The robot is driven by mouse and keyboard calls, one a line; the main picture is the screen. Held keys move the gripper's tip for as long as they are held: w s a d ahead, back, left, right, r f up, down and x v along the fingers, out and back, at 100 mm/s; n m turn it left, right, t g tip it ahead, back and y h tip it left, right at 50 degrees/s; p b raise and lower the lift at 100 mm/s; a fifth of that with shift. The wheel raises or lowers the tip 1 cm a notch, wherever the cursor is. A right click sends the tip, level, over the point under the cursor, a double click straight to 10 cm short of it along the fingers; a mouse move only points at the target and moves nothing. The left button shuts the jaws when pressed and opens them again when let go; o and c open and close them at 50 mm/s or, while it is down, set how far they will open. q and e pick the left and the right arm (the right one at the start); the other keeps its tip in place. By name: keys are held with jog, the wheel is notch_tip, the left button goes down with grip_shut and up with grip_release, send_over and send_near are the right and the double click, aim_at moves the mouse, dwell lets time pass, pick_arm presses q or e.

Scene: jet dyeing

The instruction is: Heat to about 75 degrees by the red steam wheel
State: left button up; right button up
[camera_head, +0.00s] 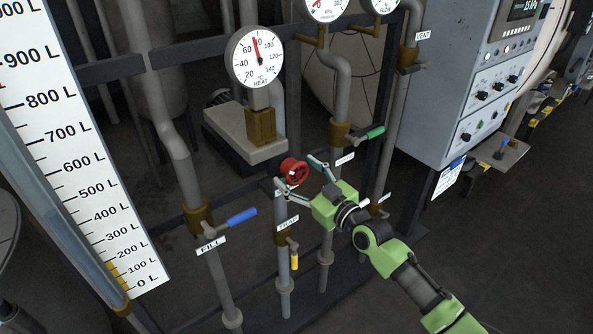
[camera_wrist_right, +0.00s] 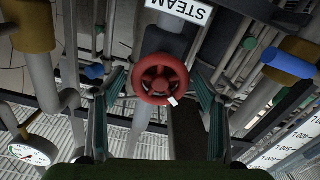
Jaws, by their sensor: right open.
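The red steam wheel (camera_head: 293,170) is on a pipe in the middle of the head view. In the right wrist view, the wheel (camera_wrist_right: 161,79) faces me with a white mark on its lower right rim. My right gripper (camera_head: 296,171) is open, with its fingers on either side of the wheel. In the wrist view a gap shows between each finger and the rim. The heat gauge (camera_head: 257,57) has its red needle just left of straight up, at roughly 70 to 80 °C. My left gripper is not in view.
A litre scale (camera_head: 95,150) stands at left. A grey control cabinet (camera_head: 440,90) is at right, with open dark floor below it.

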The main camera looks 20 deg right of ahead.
jog(key=shift+w+a, duration=0.15)
jog(key=shift+w, duration=0.2)
jog(key=c, duration=1.1)
jog(key=m, duration=0.5)
jog(key=shift+m, duration=2.5)
jog(key=o, duration=1.1)
